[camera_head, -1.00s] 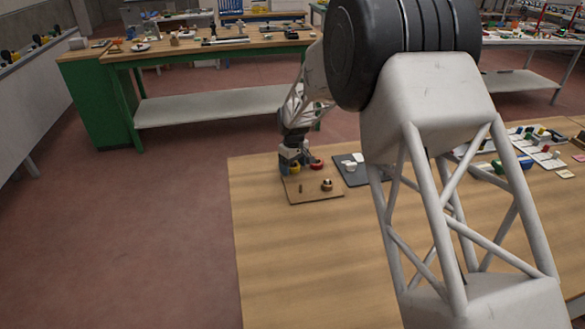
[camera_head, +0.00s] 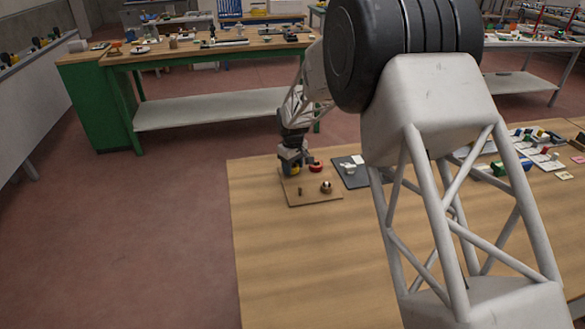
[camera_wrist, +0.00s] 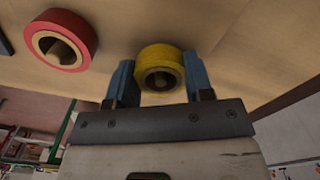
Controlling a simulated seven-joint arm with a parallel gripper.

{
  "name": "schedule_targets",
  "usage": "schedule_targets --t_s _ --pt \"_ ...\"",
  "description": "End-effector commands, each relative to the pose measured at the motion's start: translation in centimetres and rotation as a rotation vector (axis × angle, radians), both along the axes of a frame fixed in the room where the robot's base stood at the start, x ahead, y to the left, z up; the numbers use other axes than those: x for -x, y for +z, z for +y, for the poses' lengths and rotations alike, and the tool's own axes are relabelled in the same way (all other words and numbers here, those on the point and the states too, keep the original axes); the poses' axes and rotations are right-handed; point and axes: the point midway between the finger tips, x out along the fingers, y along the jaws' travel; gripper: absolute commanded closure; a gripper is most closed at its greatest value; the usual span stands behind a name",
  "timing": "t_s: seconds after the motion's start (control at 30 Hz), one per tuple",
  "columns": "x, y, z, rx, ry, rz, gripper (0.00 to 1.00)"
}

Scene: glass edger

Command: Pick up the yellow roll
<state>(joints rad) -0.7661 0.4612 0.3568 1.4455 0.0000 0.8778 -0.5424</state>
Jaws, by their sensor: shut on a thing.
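The yellow roll (camera_wrist: 160,56) sits between the two blue fingers of my gripper (camera_wrist: 160,82) in the wrist view, with a finger on each side. My gripper is shut on it. In the head view the yellow roll (camera_head: 295,170) shows as a small patch under my gripper (camera_head: 292,168), at the back left of a brown board (camera_head: 318,198). I cannot tell whether the roll touches the board.
A red roll (camera_wrist: 62,40) is close beside the yellow one; it also shows in the head view (camera_head: 316,167). A brown roll (camera_head: 326,187) and a small upright peg (camera_head: 300,191) are on the board. A dark grey tray (camera_head: 352,180) lies right of it. The wooden tabletop (camera_head: 300,260) in front is clear.

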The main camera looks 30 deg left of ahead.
Motion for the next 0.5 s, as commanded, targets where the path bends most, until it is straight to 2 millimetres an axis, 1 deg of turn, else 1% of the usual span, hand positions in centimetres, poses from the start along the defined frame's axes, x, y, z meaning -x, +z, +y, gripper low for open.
schedule_targets --t_s 0.23,0.5 --pt "0.0 2.9 0.0 -0.002 0.000 -0.001 0.76" --pt "2.5 3.1 -2.3 0.001 0.000 0.000 0.76"
